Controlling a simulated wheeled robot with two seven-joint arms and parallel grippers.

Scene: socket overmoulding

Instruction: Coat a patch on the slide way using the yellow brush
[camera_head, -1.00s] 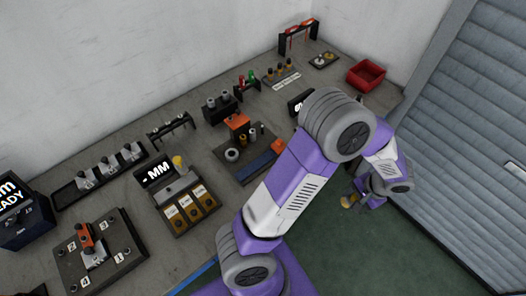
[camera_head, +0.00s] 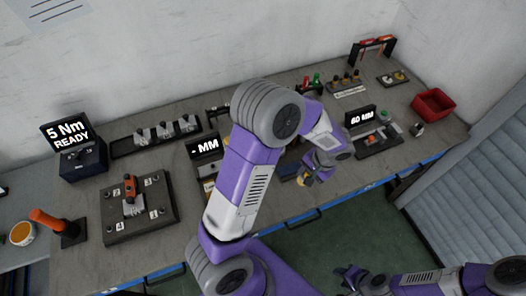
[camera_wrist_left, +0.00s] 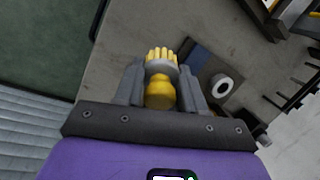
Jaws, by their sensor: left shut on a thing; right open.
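My left gripper (camera_head: 308,178) is shut on the yellow brush (camera_wrist_left: 160,92). In the left wrist view, yellow bristles show beyond a pale collar, between the two fingers. In the head view, the brush (camera_head: 303,182) is a small yellow spot by the bench's front edge. A dark board with a blue strip (camera_head: 288,172), perhaps the slide way, lies just left of the gripper and is mostly hidden by my left arm. The blue strip (camera_wrist_left: 201,60) shows beyond the brush in the left wrist view, apart from it. My right gripper (camera_head: 360,280) is open and empty over the floor.
A 60 MM display (camera_head: 360,117) and its fixture stand right of my left gripper. A red bin (camera_head: 433,104) is at the bench's right end. A white ring (camera_wrist_left: 221,87) stands on the board beside the blue strip. My left arm hides the bench middle.

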